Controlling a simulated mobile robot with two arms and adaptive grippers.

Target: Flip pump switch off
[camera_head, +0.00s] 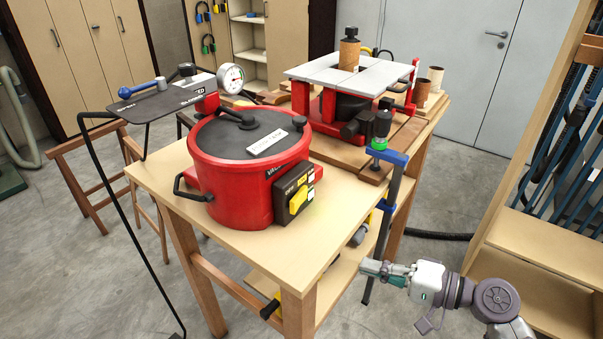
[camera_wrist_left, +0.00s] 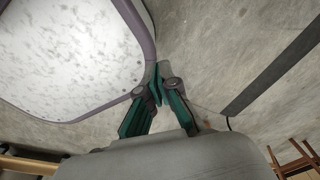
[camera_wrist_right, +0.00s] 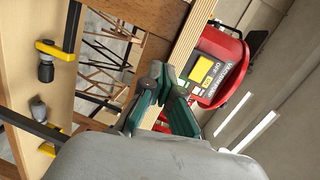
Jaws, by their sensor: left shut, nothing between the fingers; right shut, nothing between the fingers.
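The red vacuum pump (camera_head: 235,170) stands on the near part of the wooden table, with a black lid. On its front right side is a dark switch box with a yellow switch (camera_head: 298,200). My left gripper (camera_wrist_left: 160,78) is shut and empty over the floor, outside the head view.
A blue-and-black clamp (camera_head: 392,157) hangs at the table's right edge, between the pump and the right side. A router table (camera_head: 345,80) stands behind. A gauge stand (camera_head: 160,105) is at left. A wooden rack (camera_head: 540,245) is at right. Open air lies before the switch.

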